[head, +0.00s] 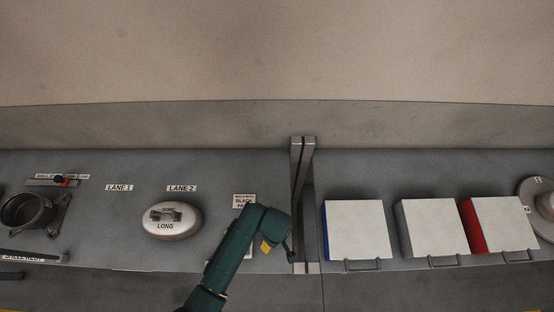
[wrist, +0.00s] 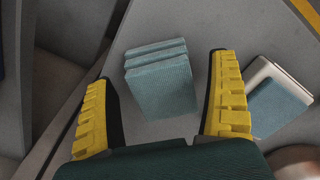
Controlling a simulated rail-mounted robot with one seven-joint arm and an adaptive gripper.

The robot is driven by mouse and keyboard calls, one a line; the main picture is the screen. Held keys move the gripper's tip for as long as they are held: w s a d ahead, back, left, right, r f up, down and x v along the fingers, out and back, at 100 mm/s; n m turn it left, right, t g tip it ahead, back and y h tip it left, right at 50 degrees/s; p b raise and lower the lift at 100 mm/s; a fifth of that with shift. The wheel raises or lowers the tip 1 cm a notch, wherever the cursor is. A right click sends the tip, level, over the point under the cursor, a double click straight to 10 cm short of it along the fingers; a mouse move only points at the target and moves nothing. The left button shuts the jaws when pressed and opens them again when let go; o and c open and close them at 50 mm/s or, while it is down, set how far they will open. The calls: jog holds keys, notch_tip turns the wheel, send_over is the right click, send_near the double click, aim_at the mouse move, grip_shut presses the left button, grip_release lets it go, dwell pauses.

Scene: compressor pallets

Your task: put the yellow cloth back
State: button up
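No yellow cloth can be made out in either view. In the wrist view my gripper (wrist: 159,72) is open, its yellow-padded fingers wide apart with nothing between the pads. Beyond the fingers is a group of blue-green textured slabs (wrist: 163,92), set close together on the grey surface; I cannot tell whether they are cloths or pads. Another blue-green piece (wrist: 277,108) lies at the right with a pale edge piece. In the head view my gripper is at the bench left of the post, largely hidden by my arm; a small yellow patch there seems part of it.
A grey post (head: 302,200) stands right of my arm. Beyond it are lidded boxes with blue (head: 326,232), grey and red (head: 476,228) sides. Left are a LANE 2 label (head: 181,188), an oval lidded pot (head: 172,221) and a dark pot (head: 27,210). The bench under LANE 1 looks clear.

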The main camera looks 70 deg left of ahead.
jog(key=shift+r, duration=0.1)
notch_tip(320, 180, up, 12)
jog(key=p, duration=0.1)
jog(key=shift+p, duration=0.3)
